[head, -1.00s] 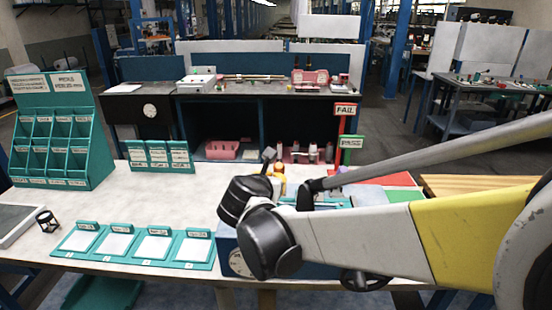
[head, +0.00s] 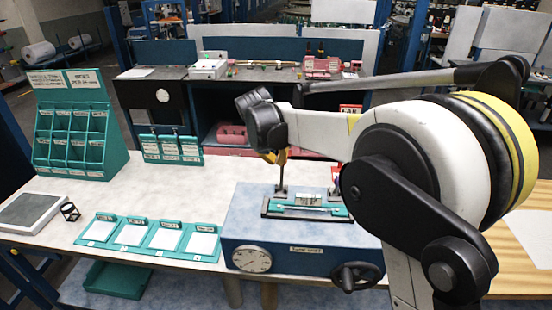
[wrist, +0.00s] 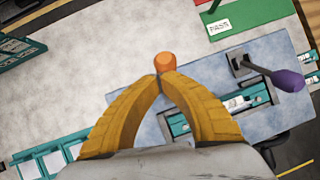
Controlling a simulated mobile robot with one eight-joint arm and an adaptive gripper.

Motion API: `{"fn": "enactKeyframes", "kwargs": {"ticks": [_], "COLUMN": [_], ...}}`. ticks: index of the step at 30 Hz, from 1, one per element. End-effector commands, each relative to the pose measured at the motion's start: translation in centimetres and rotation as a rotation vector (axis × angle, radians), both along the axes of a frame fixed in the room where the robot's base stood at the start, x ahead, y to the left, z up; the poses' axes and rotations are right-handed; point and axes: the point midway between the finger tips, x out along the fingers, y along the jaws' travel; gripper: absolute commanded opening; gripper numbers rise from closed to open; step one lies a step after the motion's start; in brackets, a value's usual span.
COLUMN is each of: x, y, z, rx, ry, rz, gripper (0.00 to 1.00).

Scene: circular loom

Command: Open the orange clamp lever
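The orange clamp lever shows its orange knob (wrist: 166,62) in the wrist view, right at my fingertips. Its dark upright stem (head: 281,178) rises from the blue test machine (head: 300,238) in the head view. My gripper (wrist: 164,78), with two yellow fingers, comes together at the underside of the knob and looks shut on it; the exact contact is partly hidden. The gripper also shows at the top of the stem in the head view (head: 273,156). A teal fixture (head: 305,208) lies on the machine top, partly hidden by the fingers in the wrist view.
A second lever with a purple knob (wrist: 288,81) stands on the machine's other side. The machine has a dial (head: 251,259) and a black handwheel (head: 357,276). Teal card trays (head: 150,236) and a teal rack (head: 80,130) stand left. The worktop (head: 215,185) between is mostly clear.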

Motion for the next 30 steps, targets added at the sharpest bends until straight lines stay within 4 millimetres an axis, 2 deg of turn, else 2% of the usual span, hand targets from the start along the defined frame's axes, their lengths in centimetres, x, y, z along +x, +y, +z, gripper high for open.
{"fn": "enactKeyframes", "kwargs": {"ticks": [10, 30], "x": [1.5, 1.5], "y": [-0.1, 0.0], "z": [-0.2, -0.1], "rx": [0.0, 0.0], "ry": [-0.002, -0.003], "rz": [-0.001, -0.001], "gripper": [0.0, 0.0]}}
